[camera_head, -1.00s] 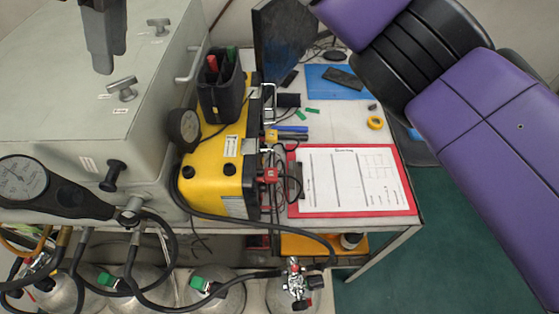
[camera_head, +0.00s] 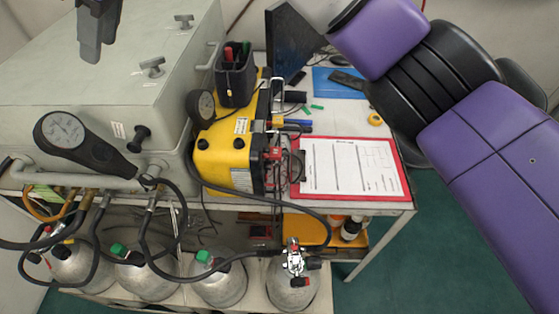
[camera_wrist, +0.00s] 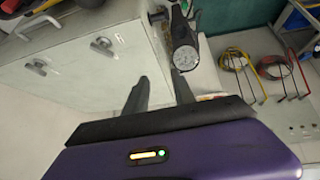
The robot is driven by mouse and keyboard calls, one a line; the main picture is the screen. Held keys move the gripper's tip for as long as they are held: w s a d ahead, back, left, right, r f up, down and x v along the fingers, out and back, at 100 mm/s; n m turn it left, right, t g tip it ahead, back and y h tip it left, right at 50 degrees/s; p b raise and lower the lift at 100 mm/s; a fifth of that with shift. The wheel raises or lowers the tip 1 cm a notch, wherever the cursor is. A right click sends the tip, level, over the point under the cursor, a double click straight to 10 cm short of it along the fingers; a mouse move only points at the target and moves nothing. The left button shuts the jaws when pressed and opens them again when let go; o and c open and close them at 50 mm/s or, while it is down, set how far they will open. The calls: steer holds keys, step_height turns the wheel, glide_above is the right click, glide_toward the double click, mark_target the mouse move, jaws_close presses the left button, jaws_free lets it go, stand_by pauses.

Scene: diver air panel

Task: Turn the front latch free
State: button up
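Two small metal T-handled latches sit on the lid of the large grey case (camera_head: 60,75). The nearer one, which I take as the front latch (camera_head: 152,67), also shows in the wrist view (camera_wrist: 103,46). The farther latch (camera_head: 184,21) is the left one in the wrist view (camera_wrist: 37,67). My gripper (camera_head: 93,50) hangs over the lid, left of both latches in the head view and touching neither. In the wrist view its two dark fingers (camera_wrist: 158,90) stand apart with nothing between them. The handles' exact angles are hard to read at this size.
A round pressure gauge (camera_head: 65,130) and a black knob (camera_head: 138,138) stick out at the case's front. A yellow unit (camera_head: 222,160) stands to its right. Hoses and gas cylinders (camera_head: 218,288) lie below.

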steer(key=w+a+r+m+t+y+b, duration=0.1)
steer(key=w+a+m+t+y, duration=0.15)
steer(key=a+t+y, duration=0.35)
steer(key=s+d+f+m+t+h+b, duration=0.1)
steer(key=s+d+f+m+t+h, duration=0.1)
steer(key=d+f, duration=0.5)
steer(key=s+d+f+m+t+h+b, duration=0.2)
steer(key=s+d+f+m+t, duration=0.2)
steer(key=d, duration=0.9)
steer(key=s+d+f+m+t+h+b, duration=0.1)
steer(key=s+d+f+m+t+h, duration=0.1)
steer(key=d+f+m+t, duration=0.4)
steer(key=shift+s+d+f+m+b, duration=0.4)
steer(key=shift+d+f+m, duration=0.45)
steer(key=shift+d+f, duration=1.75)
steer(key=shift+a+f, duration=0.65)
